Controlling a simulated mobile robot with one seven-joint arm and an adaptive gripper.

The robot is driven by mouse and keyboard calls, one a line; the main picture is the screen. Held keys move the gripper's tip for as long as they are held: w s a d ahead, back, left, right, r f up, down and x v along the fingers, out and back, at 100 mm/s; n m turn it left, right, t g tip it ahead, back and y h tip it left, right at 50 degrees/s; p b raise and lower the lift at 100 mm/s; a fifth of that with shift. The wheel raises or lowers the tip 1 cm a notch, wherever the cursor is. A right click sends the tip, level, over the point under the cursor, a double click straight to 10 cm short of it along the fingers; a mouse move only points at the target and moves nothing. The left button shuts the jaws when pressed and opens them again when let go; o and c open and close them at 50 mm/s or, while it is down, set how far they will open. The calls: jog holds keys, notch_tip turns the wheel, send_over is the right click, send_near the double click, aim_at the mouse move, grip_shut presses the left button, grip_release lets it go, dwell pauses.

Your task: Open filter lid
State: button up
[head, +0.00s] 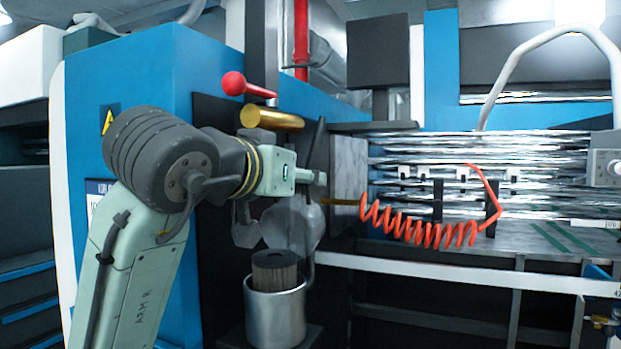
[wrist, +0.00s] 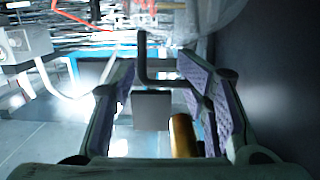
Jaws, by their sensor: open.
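In the head view a metal cup (head: 275,318) stands low in the middle, with a dark ribbed filter cylinder (head: 275,268) standing up out of it. A grey rounded piece (head: 300,226) hangs above the cup, partly behind my arm; I cannot tell whether it is the filter lid. My gripper (wrist: 157,70) is open, with purple-padded fingers apart. In the wrist view a dark bent rod (wrist: 143,62) and a grey block (wrist: 151,106) show between the fingers; contact cannot be told. In the head view my gripper is partly hidden by the wrist.
A red ball knob (head: 233,83) on a lever and a brass cylinder (head: 272,119) sit above my wrist. A coiled orange hose (head: 420,225) hangs to the right, before shiny rollers (head: 530,170). A blue machine panel (head: 150,75) stands behind my arm.

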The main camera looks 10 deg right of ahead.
aim_at(248, 88)
jog(key=shift+s+a+r+p, duration=0.35)
jog(key=shift+s+a+r, duration=0.8)
jog(key=shift+s+r, duration=0.55)
jog(key=shift+s+a+r+p, duration=0.35)
jog(key=shift+s+a+r, duration=1)
jog(key=shift+r, duration=0.55)
jog(key=shift+s+a+r+p, duration=0.35)
jog(key=shift+s+a+r, duration=0.65)
jog(key=shift+s+r, duration=0.75)
jog(key=shift+w, duration=0.1)
jog(key=shift+c, duration=0.3)
